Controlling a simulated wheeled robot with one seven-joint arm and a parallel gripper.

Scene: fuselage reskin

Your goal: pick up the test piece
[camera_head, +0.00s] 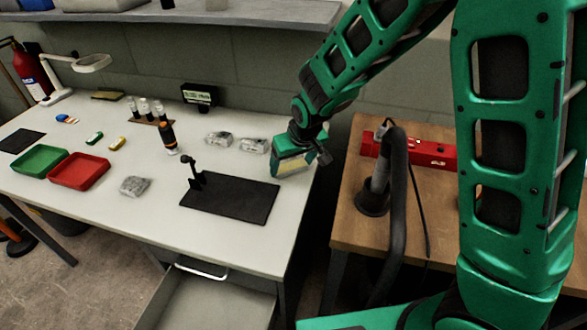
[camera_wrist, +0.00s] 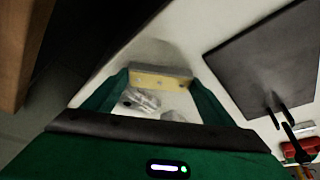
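My gripper (camera_head: 292,165) is low over the right end of the white table, near its edge. A pale yellow block (camera_wrist: 160,80), which I take to be the test piece, spans the gap between my green fingertips in the wrist view. Both fingers appear to touch its ends. In the head view the pale block (camera_head: 291,164) shows framed by the green fingers. I cannot tell whether it touches the tabletop.
Two clear bags (camera_head: 219,138) lie left of my gripper. A black mat (camera_head: 240,204) with a small black stand is in front. Red (camera_head: 79,171) and green (camera_head: 40,161) trays lie far left. A wooden bench (camera_head: 350,232) with a red level stands right, across a gap.

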